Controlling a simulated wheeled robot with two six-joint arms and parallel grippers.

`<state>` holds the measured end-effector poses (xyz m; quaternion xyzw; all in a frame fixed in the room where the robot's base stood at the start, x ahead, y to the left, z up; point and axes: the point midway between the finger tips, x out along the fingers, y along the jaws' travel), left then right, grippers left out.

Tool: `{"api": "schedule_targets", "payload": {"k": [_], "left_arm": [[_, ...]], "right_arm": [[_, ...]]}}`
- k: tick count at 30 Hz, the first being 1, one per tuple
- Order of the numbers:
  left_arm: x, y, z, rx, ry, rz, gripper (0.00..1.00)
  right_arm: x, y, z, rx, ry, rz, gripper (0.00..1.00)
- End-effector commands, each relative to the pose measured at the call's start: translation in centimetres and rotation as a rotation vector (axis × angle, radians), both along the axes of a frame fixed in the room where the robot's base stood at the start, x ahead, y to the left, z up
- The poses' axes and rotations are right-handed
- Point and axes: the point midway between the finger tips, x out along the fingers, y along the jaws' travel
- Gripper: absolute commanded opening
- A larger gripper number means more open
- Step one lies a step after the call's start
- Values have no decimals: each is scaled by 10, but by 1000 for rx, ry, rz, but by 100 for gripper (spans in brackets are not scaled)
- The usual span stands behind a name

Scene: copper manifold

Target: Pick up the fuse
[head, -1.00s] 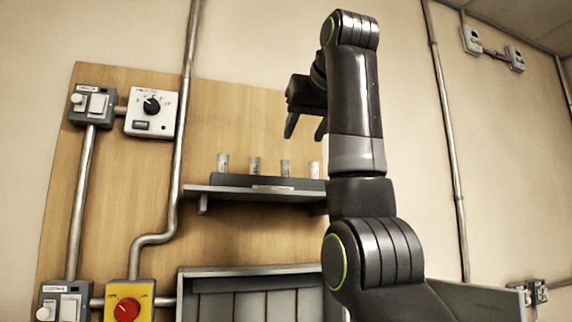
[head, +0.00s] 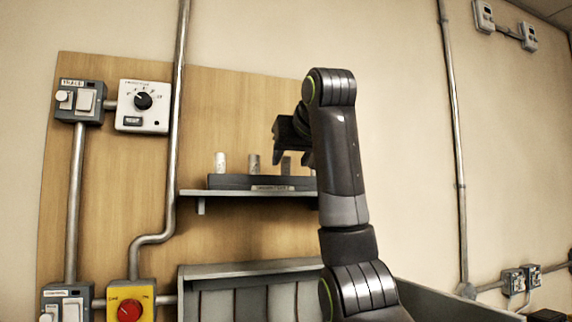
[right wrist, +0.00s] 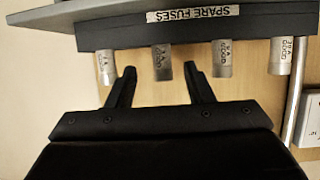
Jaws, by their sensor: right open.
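Several pale, upright cylindrical fuses stand in a row in a dark rack labelled "SPARE FUSES" (head: 230,182). In the head view I see the leftmost fuse (head: 220,162), the second fuse (head: 254,164) and part of the third fuse (head: 287,165); the rightmost is hidden by my right gripper. My right gripper (head: 291,160) is open and empty, by the third fuse. In the right wrist view the row appears upside down, and the fuse (right wrist: 162,63) stands between and just beyond the open fingertips (right wrist: 158,76). My left gripper is out of view.
The rack sits on a grey wall shelf (head: 240,192). A conduit (head: 176,110) runs up the wooden board left of the shelf. A dial box (head: 143,106), switch box (head: 80,101) and yellow box with red knob (head: 131,305) are further left. A grey panelled bin (head: 250,270) is below.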

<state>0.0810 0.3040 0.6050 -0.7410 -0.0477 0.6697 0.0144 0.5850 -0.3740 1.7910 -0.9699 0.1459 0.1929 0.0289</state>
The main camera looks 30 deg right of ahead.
Motion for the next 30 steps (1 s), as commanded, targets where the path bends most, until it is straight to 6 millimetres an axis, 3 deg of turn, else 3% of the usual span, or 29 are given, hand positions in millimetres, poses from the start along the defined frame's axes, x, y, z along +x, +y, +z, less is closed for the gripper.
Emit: {"api": "schedule_targets", "payload": {"k": [1, 7, 19, 30], "left_arm": [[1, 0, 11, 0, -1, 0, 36], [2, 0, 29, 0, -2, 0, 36], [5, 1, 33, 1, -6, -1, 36], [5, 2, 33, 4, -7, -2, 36]], "right_arm": [[6, -1, 2, -1, 3, -1, 47], [28, -6, -7, 0, 3, -2, 47], [39, -9, -15, 1, 0, 0, 47], [39, -9, -15, 0, 0, 0, 0]]}}
